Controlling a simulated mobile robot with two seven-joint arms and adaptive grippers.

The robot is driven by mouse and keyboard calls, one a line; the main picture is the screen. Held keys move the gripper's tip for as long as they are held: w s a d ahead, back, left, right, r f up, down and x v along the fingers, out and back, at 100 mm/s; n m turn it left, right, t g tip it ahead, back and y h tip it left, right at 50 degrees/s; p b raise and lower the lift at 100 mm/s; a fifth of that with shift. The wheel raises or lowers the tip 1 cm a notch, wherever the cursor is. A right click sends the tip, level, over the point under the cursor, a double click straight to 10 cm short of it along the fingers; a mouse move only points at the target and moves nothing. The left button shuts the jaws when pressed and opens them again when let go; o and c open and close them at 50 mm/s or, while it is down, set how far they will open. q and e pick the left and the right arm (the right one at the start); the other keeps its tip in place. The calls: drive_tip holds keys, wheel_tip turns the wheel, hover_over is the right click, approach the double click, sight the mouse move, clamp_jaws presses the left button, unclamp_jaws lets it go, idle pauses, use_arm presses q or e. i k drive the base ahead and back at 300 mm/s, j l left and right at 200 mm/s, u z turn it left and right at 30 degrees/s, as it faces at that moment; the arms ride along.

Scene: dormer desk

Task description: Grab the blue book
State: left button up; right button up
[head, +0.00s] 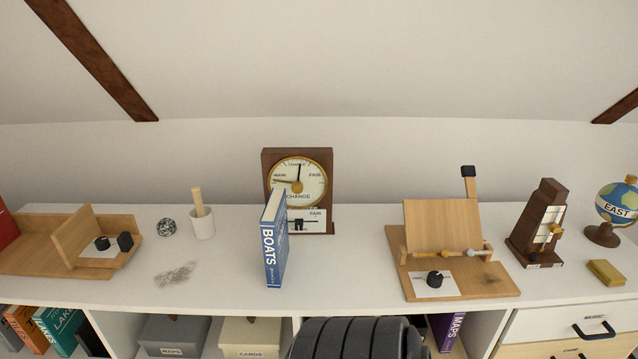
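The blue book (274,240) stands upright on the white desktop, a little left of the middle in the head view. Its spine faces me and reads "BOATS". It stands in front of the brown barometer (325,190) and hides part of its left side and lower panel. Neither gripper can be seen. A dark ribbed part of my own body shows at the bottom middle, below the desk's front edge, apart from the book.
A white cup with a pestle (202,222) and a wooden bookend (40,262) stand to the left. A wooden stand (450,280), a metronome (537,225) and a globe (615,203) are to the right. Bare desktop (345,265) lies right of the book.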

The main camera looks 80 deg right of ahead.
sight(273, 222)
drive_tip(key=z, duration=2.15)
